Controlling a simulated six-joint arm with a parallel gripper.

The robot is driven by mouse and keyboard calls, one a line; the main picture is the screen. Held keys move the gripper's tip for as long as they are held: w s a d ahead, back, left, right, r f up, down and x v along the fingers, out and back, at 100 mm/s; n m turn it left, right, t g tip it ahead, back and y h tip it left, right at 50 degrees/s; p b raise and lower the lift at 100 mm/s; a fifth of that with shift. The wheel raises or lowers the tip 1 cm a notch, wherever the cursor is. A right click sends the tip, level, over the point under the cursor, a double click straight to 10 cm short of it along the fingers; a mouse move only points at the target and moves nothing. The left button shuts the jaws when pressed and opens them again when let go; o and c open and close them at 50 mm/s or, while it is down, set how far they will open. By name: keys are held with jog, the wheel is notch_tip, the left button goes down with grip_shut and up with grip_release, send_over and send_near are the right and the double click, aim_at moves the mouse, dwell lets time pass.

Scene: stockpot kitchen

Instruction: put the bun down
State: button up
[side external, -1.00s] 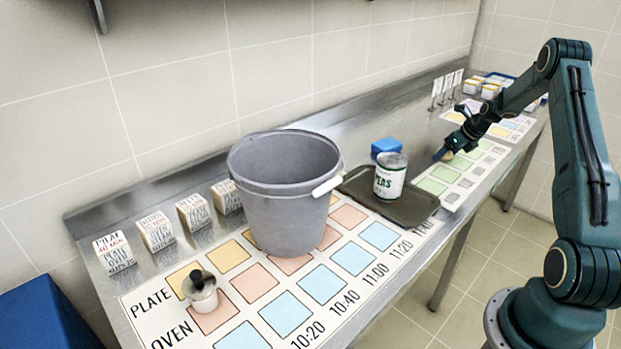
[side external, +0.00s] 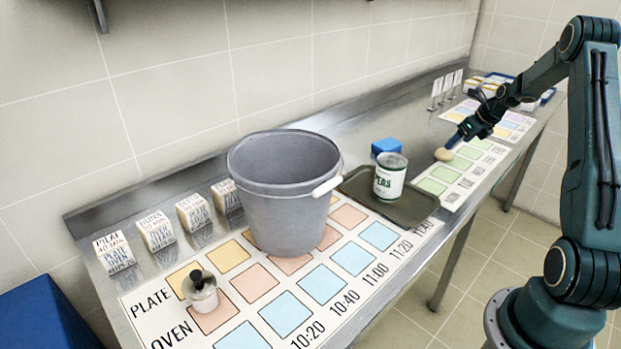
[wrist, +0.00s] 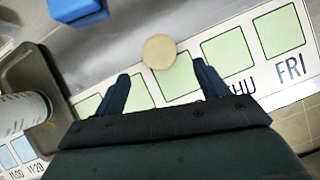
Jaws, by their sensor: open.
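The bun (side external: 443,154) is a small round tan piece lying on the sheet with green squares (side external: 433,186), near the tray's far end. In the wrist view the bun (wrist: 160,52) sits at the upper edge of a green square, partly over the sheet's edge. My gripper (side external: 461,141) is open and empty, above and just to the right of the bun. In the wrist view its two fingers (wrist: 163,90) are spread wide, and the bun is beyond their tips, apart from both.
A dark tray (side external: 413,213) with a can of peas (side external: 390,177) stands beside the green sheet, with a blue block (side external: 386,147) behind it. Bare steel counter lies behind the bun.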

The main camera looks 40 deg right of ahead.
jog(key=shift+s+a+r, duration=0.1)
jog(key=shift+s+r, duration=0.2)
jog(key=shift+r, duration=0.2)
jog(key=w+a+r+n, duration=0.1)
jog(key=a+r+n, duration=0.75)
jog(key=a, duration=0.45)
jog(key=w+a+r+n, duration=0.1)
jog(key=a+r+n, duration=0.75)
jog(key=a, duration=0.55)
jog(key=s+a+r+n, duration=0.3)
jog(key=s+a+n, duration=0.6)
jog(key=a+n, duration=0.3)
jog(key=s+a+f+n+y, duration=0.1)
jog(key=s+a+n, duration=0.6)
jog(key=s+n, duration=0.2)
jog(key=shift+s+a+f+n, duration=0.3)
jog(key=shift+s+a+f, duration=0.1)
jog(key=shift+s, duration=0.7)
